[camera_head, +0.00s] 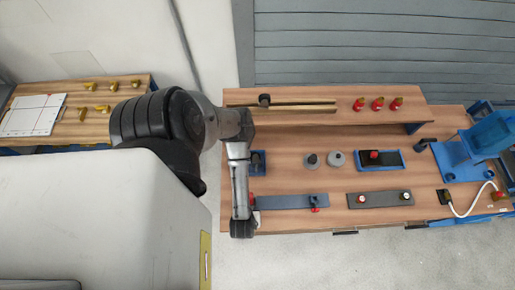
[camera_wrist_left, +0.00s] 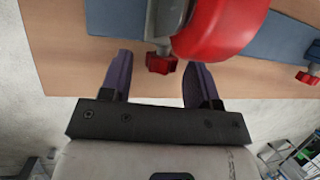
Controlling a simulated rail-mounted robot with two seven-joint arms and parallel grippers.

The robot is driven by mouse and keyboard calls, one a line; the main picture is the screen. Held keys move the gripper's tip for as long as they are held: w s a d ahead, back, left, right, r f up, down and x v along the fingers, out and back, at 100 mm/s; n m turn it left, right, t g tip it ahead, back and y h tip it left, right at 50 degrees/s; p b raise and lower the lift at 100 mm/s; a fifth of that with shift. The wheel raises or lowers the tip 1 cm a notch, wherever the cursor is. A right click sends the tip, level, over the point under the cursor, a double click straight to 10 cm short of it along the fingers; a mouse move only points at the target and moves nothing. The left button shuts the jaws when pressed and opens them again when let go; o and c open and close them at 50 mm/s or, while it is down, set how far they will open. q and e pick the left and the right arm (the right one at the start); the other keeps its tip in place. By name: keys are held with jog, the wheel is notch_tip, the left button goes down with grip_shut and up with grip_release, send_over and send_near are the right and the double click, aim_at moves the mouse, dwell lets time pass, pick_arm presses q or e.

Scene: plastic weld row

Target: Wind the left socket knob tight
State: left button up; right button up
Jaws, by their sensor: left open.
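The blue-grey bar (camera_head: 292,202) lies along the front of the wooden bench. In the left wrist view, a small red knob (camera_wrist_left: 161,64) sticks out from its edge below a silver fitting, beside a large rounded red part (camera_wrist_left: 222,22). I take this to be the left socket knob. My left gripper (camera_wrist_left: 157,68) is open, with one dark finger on each side of the knob; contact is not visible. In the head view, my left wrist hides most of the bar's left end. A second red knob (camera_wrist_left: 307,77) sits farther right along the bar. My right gripper is not in view.
A dark grey plate (camera_head: 380,198) with two round-topped pieces lies right of the bar. Behind are grey round pieces (camera_head: 336,159), a blue tray (camera_head: 394,166) and several red-topped fittings (camera_head: 377,104). A blue fixture (camera_head: 465,155) stands far right.

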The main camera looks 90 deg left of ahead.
pick_arm(q)
jog(key=shift+a+f, duration=0.1)
jog(key=shift+f, duration=0.15)
jog(key=shift+w, duration=0.1)
